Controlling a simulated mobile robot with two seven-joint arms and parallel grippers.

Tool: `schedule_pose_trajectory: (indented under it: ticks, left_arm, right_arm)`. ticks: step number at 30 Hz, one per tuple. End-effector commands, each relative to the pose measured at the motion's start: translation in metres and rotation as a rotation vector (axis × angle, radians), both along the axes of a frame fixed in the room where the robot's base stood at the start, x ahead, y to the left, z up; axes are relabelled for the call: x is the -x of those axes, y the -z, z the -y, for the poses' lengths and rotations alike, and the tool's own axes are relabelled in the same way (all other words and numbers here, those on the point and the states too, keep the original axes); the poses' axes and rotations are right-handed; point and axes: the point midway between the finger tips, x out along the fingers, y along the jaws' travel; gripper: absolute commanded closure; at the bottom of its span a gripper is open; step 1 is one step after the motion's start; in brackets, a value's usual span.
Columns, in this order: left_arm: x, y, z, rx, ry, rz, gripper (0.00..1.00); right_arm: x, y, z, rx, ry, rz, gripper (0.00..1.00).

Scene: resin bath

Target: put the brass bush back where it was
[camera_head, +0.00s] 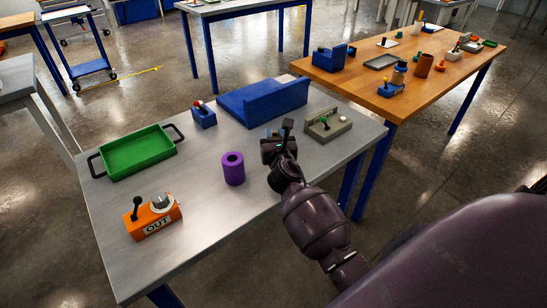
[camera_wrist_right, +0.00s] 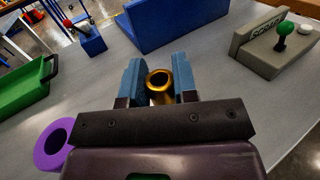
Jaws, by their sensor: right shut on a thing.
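The brass bush (camera_wrist_right: 159,84) is a short, gold-coloured ring with a dark bore. It shows in the right wrist view between the two blue finger pads of my right gripper (camera_wrist_right: 159,82), which is shut on it. In the head view my right gripper (camera_head: 276,133) is over the grey table, in front of the big blue angled block (camera_head: 263,101) and left of the grey scrap box (camera_head: 328,124). The bush cannot be made out in the head view. I cannot tell how far it is above the tabletop. My left gripper is not in view.
A purple hollow cylinder (camera_head: 233,169) stands front-left of the gripper. A green tray (camera_head: 139,152), an orange OUT box (camera_head: 152,217) and a small blue box with a red knob (camera_head: 204,117) are further left. A wooden table (camera_head: 432,87) with several items stands behind right.

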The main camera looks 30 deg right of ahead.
Motion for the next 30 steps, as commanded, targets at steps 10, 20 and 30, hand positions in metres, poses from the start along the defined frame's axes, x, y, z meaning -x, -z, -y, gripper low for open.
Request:
schedule_pose_trajectory:
  ticks: [10, 20, 30]
  left_arm:
    - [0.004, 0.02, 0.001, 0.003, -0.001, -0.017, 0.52]
    - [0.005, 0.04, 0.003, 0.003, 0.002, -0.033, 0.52]
    - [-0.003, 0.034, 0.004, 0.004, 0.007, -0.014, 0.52]
  right_arm:
    - [0.0, 0.029, 0.0, 0.0, 0.0, 0.0, 1.0]
    - [0.0, 0.068, 0.0, 0.001, 0.0, -0.004, 1.0]
    - [0.0, 0.067, 0.0, 0.001, -0.001, 0.0, 1.0]
